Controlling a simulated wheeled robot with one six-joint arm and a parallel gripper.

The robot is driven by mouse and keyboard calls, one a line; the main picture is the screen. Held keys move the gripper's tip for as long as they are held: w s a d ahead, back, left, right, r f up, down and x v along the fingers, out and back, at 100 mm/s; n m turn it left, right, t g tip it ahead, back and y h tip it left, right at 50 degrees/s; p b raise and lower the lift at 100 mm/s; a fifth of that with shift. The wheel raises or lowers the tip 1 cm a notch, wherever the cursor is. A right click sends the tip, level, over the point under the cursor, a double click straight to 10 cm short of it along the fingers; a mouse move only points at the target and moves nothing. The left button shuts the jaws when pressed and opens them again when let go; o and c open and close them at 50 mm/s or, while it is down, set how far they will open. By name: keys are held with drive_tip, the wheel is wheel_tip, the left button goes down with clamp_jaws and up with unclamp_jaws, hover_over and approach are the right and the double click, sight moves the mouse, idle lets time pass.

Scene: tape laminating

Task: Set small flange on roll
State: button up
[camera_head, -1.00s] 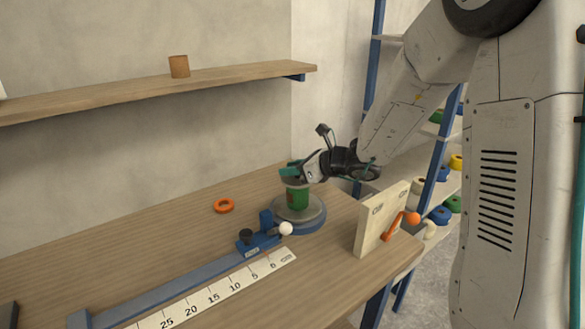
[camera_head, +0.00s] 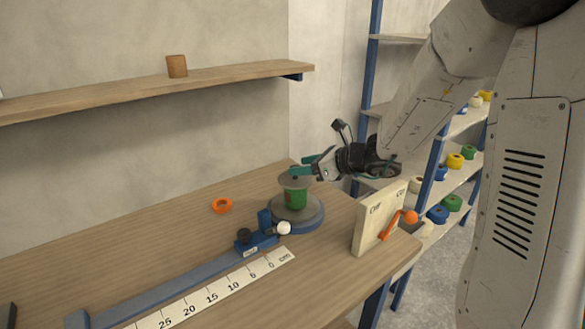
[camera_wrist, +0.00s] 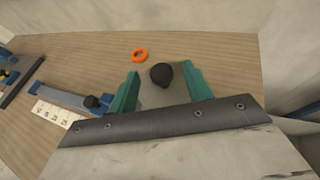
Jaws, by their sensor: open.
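The green roll (camera_head: 296,197) stands upright on a round grey plate with a blue base (camera_head: 310,222) near the right end of the bench. A small grey disc, which I take for the small flange (camera_head: 293,182), lies on top of the roll. In the wrist view a black knob (camera_wrist: 161,75) stands up from a grey surface between my fingers. My gripper (camera_head: 304,170) has teal fingers and is just above the disc. In the wrist view my gripper (camera_wrist: 160,86) is open, with a gap on both sides of the knob.
An orange ring (camera_head: 222,205) lies on the bench left of the roll. An upright board (camera_head: 375,219) with an orange handle stands to the right. A wall shelf (camera_head: 120,90) hangs behind.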

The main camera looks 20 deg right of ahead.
drive_tip(key=v, duration=0.7)
drive_tip(key=s+a+r+n+g, duration=0.4)
drive_tip(key=s+a+n+g, duration=0.2)
drive_tip(key=s+a+n, duration=0.6)
drive_tip(key=s+d+n+g+h, duration=0.1)
drive_tip(key=s+d+n+h, duration=0.3)
drive_tip(key=s+n, duration=0.4)
drive_tip(key=s+d+n+g+h, duration=0.1)
drive_tip(key=s+d+n+h, duration=0.3)
drive_tip(key=s+n, duration=0.3)
drive_tip(key=s+h, duration=0.1)
drive_tip(key=s, duration=0.2)
drive_tip(key=shift+s+d+f+n+g, duration=0.15)
drive_tip(key=shift+s+d+n+g, duration=0.1)
drive_tip(key=shift+d+n+g, duration=0.15)
